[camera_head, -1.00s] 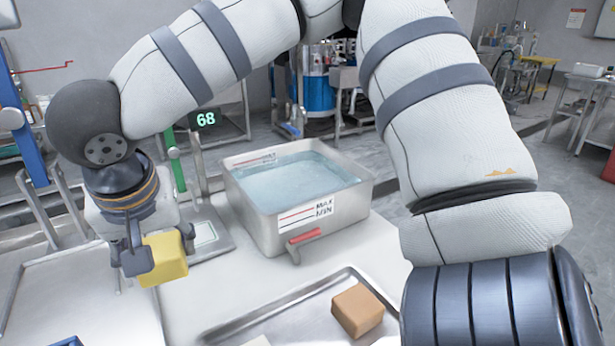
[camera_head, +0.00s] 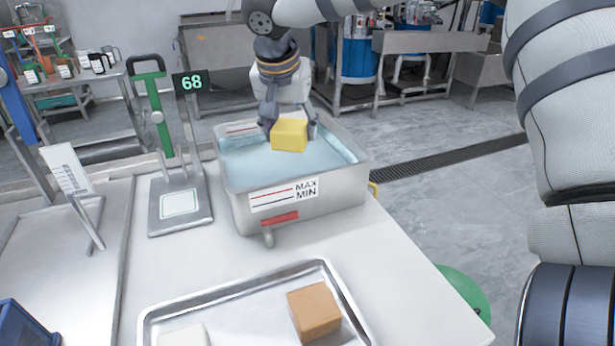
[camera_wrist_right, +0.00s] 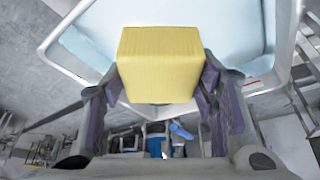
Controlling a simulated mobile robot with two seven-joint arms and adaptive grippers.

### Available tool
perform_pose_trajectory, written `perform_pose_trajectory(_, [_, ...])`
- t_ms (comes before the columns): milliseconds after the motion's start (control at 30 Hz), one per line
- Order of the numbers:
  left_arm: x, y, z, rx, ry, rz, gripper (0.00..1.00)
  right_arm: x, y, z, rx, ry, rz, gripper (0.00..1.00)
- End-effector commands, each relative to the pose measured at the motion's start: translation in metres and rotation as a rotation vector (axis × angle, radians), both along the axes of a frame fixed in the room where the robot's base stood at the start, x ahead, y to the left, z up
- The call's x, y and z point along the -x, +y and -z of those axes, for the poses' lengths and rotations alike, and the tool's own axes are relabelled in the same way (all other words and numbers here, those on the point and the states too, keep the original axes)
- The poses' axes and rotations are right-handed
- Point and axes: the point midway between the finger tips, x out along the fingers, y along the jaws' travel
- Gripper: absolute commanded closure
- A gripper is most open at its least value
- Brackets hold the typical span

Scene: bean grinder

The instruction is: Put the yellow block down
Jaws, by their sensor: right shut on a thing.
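The yellow block (camera_head: 289,135) is held by my right gripper (camera_head: 289,128), whose fingers grip it from its two sides. It hangs over the metal tank of water (camera_head: 308,202), towards the tank's far part. I cannot tell for certain whether the block's underside touches the water. In the right wrist view the block (camera_wrist_right: 159,65) sits between the two fingers, with the pale blue water (camera_wrist_right: 235,32) and the tank's rim beyond it. My left gripper is not in view.
A metal tray (camera_head: 345,300) in front holds an orange-brown block (camera_head: 314,310) and a white block (camera_head: 184,337). White table (camera_head: 400,270) is clear at right.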

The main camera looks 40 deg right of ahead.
Motion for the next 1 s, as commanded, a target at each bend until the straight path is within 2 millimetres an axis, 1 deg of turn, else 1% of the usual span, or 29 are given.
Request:
perform_pose_trajectory(33, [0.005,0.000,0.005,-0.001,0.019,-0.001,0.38,-0.007,-0.021,0.012,0.003,0.010,0.063,0.79])
perform_pose_trajectory(100, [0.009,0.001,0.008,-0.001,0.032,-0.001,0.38,-0.013,-0.045,0.023,0.002,0.012,0.127,0.79])
perform_pose_trajectory(200, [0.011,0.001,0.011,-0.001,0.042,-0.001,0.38,-0.016,-0.066,0.034,0.001,0.009,0.182,0.79])
perform_pose_trajectory(267, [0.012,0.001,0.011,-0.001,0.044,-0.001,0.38,-0.016,-0.072,0.039,0.001,0.010,0.198,0.79])
perform_pose_trajectory(433, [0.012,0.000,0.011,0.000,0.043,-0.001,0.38,-0.016,-0.075,0.077,0.000,0.009,0.206,0.79])
perform_pose_trajectory(567, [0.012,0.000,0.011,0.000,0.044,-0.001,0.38,-0.017,-0.075,0.098,0.000,0.006,0.205,0.79])
perform_pose_trajectory(700, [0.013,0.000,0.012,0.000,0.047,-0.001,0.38,-0.016,-0.075,0.126,0.001,0.007,0.205,0.79])
perform_pose_trajectory(800, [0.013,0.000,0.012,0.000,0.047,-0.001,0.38,-0.017,-0.074,0.135,0.000,0.004,0.205,0.79])
perform_pose_trajectory(1000, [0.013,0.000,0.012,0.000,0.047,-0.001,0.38,-0.017,-0.074,0.135,-0.001,0.003,0.205,0.79])
